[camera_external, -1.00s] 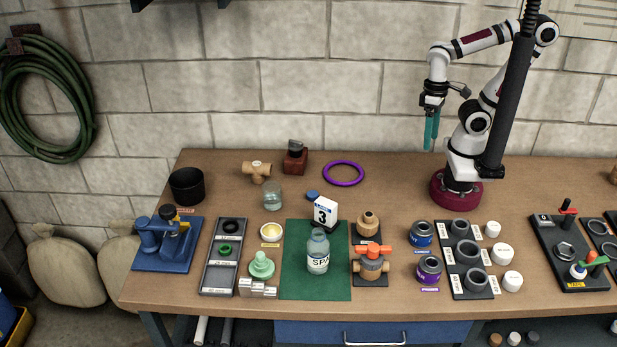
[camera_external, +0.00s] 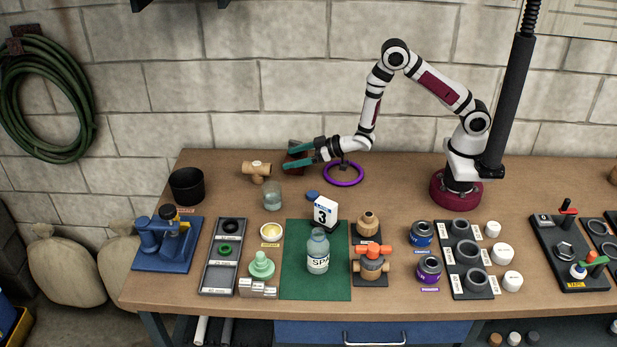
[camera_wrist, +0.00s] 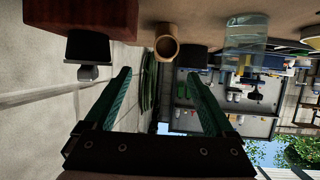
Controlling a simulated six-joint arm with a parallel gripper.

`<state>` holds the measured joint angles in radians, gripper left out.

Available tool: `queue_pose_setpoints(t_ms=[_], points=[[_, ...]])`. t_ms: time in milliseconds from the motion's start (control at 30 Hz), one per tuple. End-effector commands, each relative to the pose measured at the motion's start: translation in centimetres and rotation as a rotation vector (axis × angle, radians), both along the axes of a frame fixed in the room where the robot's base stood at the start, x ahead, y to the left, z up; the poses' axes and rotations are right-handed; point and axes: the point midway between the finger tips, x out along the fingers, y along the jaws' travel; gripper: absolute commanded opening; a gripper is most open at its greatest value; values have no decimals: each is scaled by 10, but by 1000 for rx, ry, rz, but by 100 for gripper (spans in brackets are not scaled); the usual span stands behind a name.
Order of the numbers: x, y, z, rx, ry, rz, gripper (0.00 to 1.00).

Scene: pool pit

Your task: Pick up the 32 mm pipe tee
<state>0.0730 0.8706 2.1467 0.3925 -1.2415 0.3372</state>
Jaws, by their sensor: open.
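The pipe tee (camera_external: 257,171) is a tan fitting lying on the bench toward the back left. In the wrist view its round open end (camera_wrist: 167,46) faces the camera, beyond and between the fingertips. My gripper (camera_external: 286,153) has green fingers, is open and empty, and points left, roughly level above the back of the bench. It is to the right of the tee and apart from it. In the wrist view my gripper (camera_wrist: 158,73) shows both fingers spread with nothing between them.
A glass jar (camera_external: 272,197) stands just in front of the tee. A purple ring (camera_external: 343,182) lies under my wrist. A black pot (camera_external: 187,187) stands to the left.

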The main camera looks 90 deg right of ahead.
Motion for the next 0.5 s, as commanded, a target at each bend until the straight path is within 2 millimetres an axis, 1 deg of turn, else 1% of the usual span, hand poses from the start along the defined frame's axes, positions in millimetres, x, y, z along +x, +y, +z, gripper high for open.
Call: queue_pose_setpoints(t_ms=[33, 100, 233, 300, 467, 500], points=[[11, -1, -5, 0, -1, 0, 89], [27, -3, -11, 0, -1, 1, 89], [53, -5, -22, 1, 0, 2, 89], [63, -7, -27, -1, 0, 1, 89], [77, -7, -33, 0, 1, 2, 89], [82, -6, -37, 0, 2, 3, 89]])
